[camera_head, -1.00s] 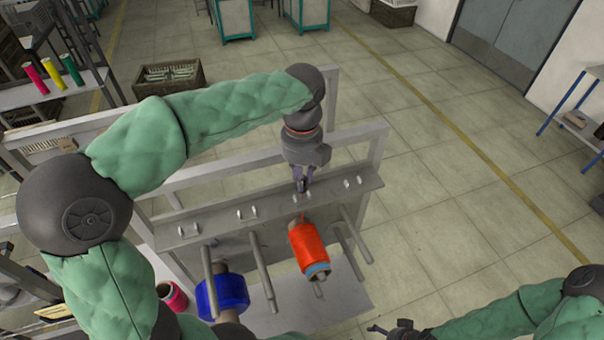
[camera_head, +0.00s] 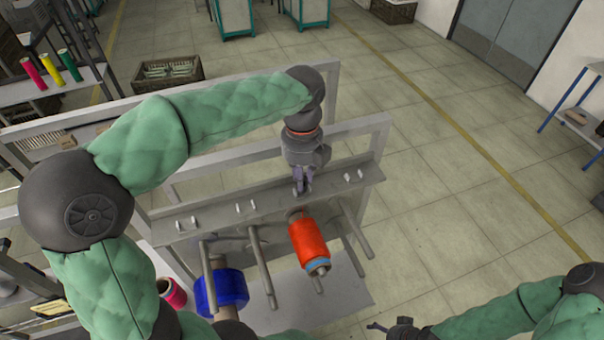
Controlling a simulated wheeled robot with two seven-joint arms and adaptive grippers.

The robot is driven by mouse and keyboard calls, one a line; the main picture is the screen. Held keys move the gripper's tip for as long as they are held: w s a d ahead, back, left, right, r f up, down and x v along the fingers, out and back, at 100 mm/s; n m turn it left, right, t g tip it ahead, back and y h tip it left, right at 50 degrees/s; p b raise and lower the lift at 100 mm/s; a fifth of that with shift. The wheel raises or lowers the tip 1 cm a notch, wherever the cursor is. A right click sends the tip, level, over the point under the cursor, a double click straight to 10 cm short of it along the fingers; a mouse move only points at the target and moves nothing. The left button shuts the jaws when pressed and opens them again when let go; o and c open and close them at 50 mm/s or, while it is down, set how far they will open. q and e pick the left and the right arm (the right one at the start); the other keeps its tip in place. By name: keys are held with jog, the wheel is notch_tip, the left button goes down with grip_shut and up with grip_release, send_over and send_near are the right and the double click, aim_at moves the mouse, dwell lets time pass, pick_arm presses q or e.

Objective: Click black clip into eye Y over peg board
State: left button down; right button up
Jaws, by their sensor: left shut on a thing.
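The peg board (camera_head: 222,222) stands in front of me, with pairs of small pale eyes (camera_head: 354,176) along its top ledge and several grey pegs below. My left gripper (camera_head: 302,190) points down at the ledge, above the orange-red bobbin, and is shut. The black clip cannot be made out clearly between its dark fingers, which hide the ledge and any eyes there. The orange-red bobbin (camera_head: 308,243) sits on a peg below the gripper. A blue bobbin (camera_head: 222,291) sits lower left. My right gripper (camera_head: 388,325) is low at right, away from the board; its jaw opening is unclear.
A pale metal frame (camera_head: 376,140) rises behind the board. A pink spool (camera_head: 174,292) stands at lower left, beside my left arm. A shelf with coloured spools (camera_head: 53,77) is at far left. The floor right of the board is clear.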

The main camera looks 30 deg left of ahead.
pick_arm(q)
jog(key=shift+f, duration=0.4)
jog(key=c, duration=1)
grip_release()
jog(key=shift+r, duration=0.15)
notch_tip(320, 180, up, 12)
jog(key=shift+f, duration=0.1)
